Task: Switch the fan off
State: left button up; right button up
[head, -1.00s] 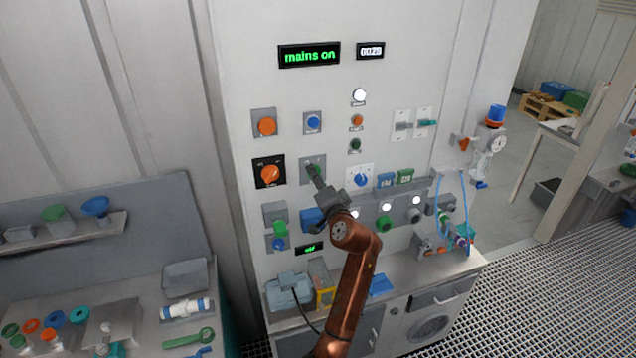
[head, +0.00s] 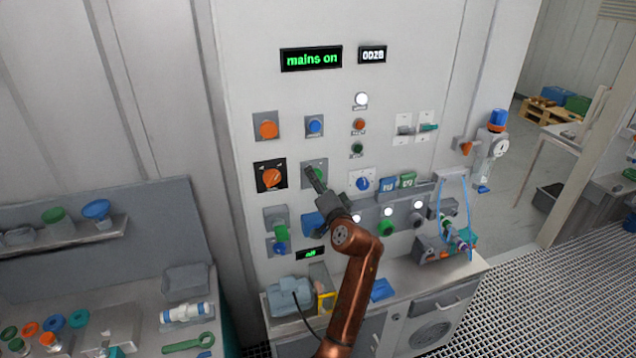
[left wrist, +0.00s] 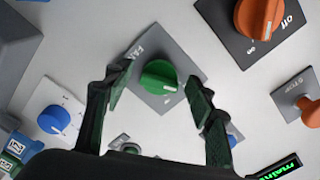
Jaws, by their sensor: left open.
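The fan switch is a green rotary knob (left wrist: 158,76) on a grey plate lettered FAN in the left wrist view. In the head view the same knob (head: 319,172) sits mid-panel, partly hidden by my gripper. My left gripper (left wrist: 160,88) is open, with its fingers on either side of the knob. It also shows in the head view (head: 318,182), reaching up to the panel. I cannot tell whether the fingers touch the knob. The other plate lettering near the knob is too small to read. My right gripper is not in view.
An orange rotary switch (head: 271,177) on a black plate is left of the fan knob, and a blue knob (head: 362,183) is right. A small green display (head: 311,253) reads "off"; the top display (head: 311,58) reads "mains on". A workbench stands below the panel.

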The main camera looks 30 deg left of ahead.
pick_arm(q)
jog(key=shift+d, duration=0.1)
jog(key=v, duration=0.7)
jog(key=shift+s+d, duration=0.15)
jog(key=shift+s, duration=0.05)
dwell(0.3)
